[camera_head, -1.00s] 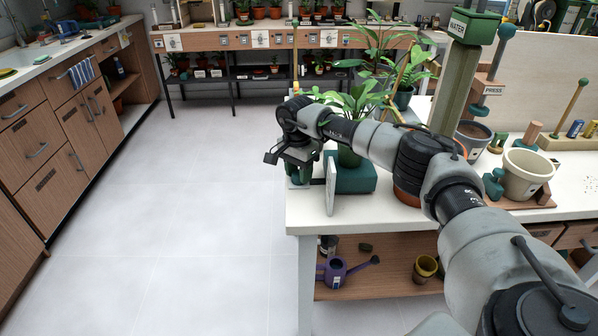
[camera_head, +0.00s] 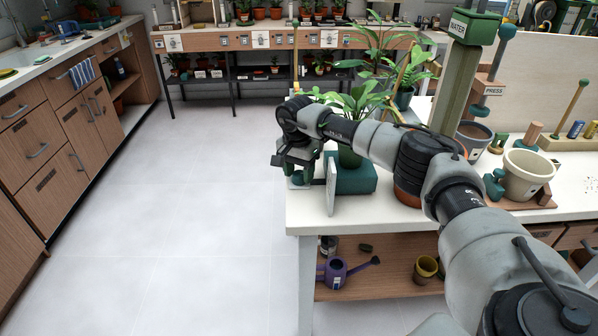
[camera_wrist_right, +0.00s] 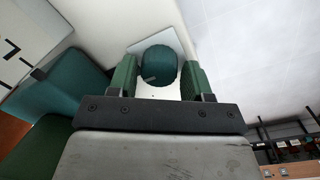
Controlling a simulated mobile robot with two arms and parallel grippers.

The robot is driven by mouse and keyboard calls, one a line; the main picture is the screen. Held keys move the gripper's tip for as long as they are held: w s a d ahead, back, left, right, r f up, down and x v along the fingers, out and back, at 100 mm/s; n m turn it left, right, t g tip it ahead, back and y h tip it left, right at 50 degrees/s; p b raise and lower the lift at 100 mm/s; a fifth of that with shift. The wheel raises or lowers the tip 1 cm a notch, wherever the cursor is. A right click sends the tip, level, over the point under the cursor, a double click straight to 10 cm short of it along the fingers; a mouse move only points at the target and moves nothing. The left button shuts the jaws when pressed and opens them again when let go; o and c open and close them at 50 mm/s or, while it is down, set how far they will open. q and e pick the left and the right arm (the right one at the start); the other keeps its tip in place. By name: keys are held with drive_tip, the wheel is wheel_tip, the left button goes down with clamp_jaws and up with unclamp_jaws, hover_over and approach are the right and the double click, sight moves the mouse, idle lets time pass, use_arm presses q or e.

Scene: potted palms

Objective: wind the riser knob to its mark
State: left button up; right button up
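The riser knob is a round teal knob (camera_wrist_right: 158,66) with a small pale mark, on a white plate. In the right wrist view it sits between the two green finger pads of my right gripper (camera_wrist_right: 158,76). In the head view my right gripper (camera_head: 297,174) hangs at the left end of a teal block (camera_head: 355,180) on the bench. A white scale plate (camera_wrist_right: 25,40) with black ticks and a dark pointer (camera_wrist_right: 38,74) shows in the wrist view. My left gripper is not in view.
A leafy potted plant (camera_head: 350,105) stands close behind my right wrist. A white upright panel (camera_head: 331,186) is just right of the gripper. A beige pot (camera_head: 527,172) stands farther right on the bench. The floor (camera_head: 190,220) to the left is clear.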

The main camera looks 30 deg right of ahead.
sight(297, 173)
drive_tip(key=shift+o, duration=1)
wheel_tip(297, 173, up, 11)
drive_tip(key=shift+w+a+f, duration=0.15)
drive_tip(key=shift+w, duration=0.1)
